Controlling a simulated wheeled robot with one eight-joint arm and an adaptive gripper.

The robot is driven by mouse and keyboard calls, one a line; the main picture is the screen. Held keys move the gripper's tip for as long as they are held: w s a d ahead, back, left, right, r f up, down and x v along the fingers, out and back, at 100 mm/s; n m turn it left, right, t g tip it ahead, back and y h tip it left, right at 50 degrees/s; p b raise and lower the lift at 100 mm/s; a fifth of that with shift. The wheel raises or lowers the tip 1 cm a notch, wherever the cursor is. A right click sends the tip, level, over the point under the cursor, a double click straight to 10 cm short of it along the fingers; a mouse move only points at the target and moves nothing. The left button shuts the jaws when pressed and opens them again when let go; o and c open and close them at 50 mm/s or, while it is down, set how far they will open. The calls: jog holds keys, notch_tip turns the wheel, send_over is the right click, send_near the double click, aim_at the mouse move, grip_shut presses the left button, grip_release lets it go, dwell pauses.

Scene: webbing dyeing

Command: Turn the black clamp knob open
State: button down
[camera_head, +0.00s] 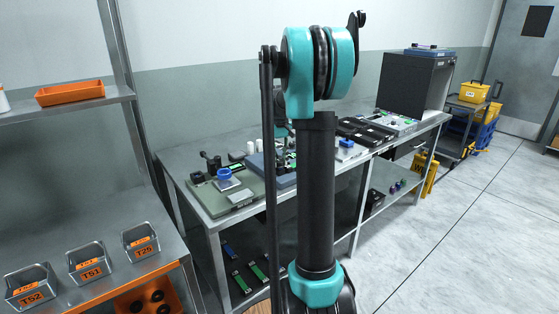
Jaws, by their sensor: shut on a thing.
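My gripper (285,152) is mostly hidden behind my own arm. A part of it shows low over a blue-grey fixture (257,164) on the metal workbench (192,192). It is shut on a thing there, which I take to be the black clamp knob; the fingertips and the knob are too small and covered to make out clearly. How far the knob is turned cannot be seen.
Black trays (366,131) and a dark cabinet (408,82) stand to the right. Labelled bins (88,262) sit on the near-left shelf.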

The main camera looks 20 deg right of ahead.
aim_at(279, 161)
jog(key=shift+n, duration=0.6)
jog(key=c, duration=1.2)
grip_release()
notch_tip(279, 161, up, 12)
jog(key=s+a+f+t, duration=0.1)
jog(key=s+a+f, duration=0.3)
jog(key=s+f, duration=0.4)
jog(key=s+a+f+m+t, duration=0.1)
jog(key=s+a+f, duration=0.3)
jog(key=s+f, duration=0.4)
jog(key=s+a+f+m+t, duration=0.1)
jog(key=s+a+f, duration=0.4)
jog(key=s, duration=0.8)
notch_tip(279, 161, down, 4)
jog(key=shift+s+r+t, duration=0.1)
jog(key=shift+s+t, duration=0.15)
jog(key=shift+t, duration=0.35)
